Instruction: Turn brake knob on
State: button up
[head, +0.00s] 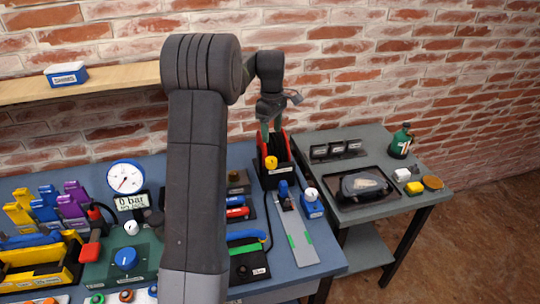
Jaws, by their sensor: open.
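Several knobs show in the head view, and their labels are too small to read, so I cannot tell which is the brake knob. A large blue knob (126,258) and a white knob (131,227) are on a green panel at the left.
My arm hides the bench's middle. A gauge (126,177) stands behind the green panel. A steel strip (296,232) and a blue box (312,205) lie at the right. A grey side table (410,204) holds a dark tray and small items. A brick wall stands behind.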

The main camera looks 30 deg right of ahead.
aim_at(271, 159)
notch_tip(271, 159, down, 11)
jog(key=shift+f+p, duration=0.1)
jog(key=shift+p, duration=0.55)
jog(key=c, duration=1)
jog(key=shift+m, duration=0.3)
jog(key=m+b, duration=0.1)
jog(key=m, duration=0.3)
jog(key=shift+m, duration=0.3)
jog(key=m, duration=0.5)
